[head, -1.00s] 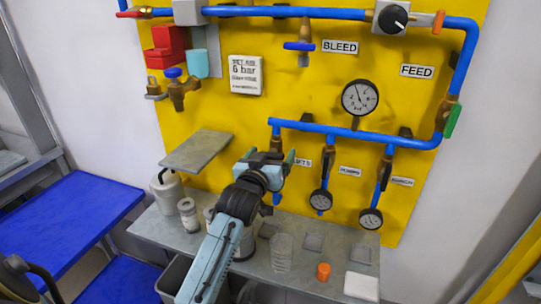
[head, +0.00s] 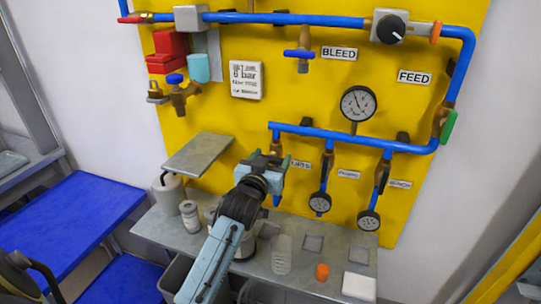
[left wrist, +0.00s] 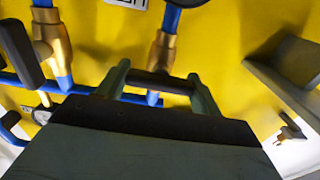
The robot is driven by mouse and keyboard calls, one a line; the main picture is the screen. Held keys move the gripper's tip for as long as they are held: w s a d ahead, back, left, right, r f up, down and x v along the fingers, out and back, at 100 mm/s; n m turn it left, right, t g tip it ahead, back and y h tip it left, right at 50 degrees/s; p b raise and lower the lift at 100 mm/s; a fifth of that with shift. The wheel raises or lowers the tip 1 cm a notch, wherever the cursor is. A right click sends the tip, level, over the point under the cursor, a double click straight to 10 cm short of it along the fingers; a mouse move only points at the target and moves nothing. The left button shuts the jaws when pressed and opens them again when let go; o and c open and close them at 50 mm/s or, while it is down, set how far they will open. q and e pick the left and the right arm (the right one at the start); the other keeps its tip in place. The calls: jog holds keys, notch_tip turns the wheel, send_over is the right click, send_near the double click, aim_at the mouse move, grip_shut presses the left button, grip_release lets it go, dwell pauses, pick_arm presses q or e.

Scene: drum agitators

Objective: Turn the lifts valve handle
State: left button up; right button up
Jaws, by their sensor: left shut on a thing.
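The lifts valve is on the leftmost branch below the lower blue pipe (head: 340,133), beside the partly hidden LIFTS label (head: 300,164). My left gripper (head: 268,160) is at this valve and covers most of it in the head view. In the left wrist view, the brass valve body (left wrist: 166,50) shows with a dark handle (left wrist: 160,81) lying crosswise between the two fingers of my left gripper (left wrist: 160,88). The gripper is shut on that handle. My right gripper is in neither view.
The neighbouring branches have dark handles, such as the pumps one (head: 325,166), and gauges (head: 320,203) close on the right. A tilted grey shelf plate (head: 198,155) is close on the left. Below, a grey bench (head: 250,268) holds jars and an orange cap (head: 322,271).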

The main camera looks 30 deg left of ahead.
pick_arm(q)
jog(key=o, duration=1)
jog(key=b+v, duration=0.1)
jog(key=v, duration=1.2)
jog(key=shift+s+d+r, duration=0.1)
jog(key=shift+s+d, duration=0.05)
jog(key=shift+s, duration=0.05)
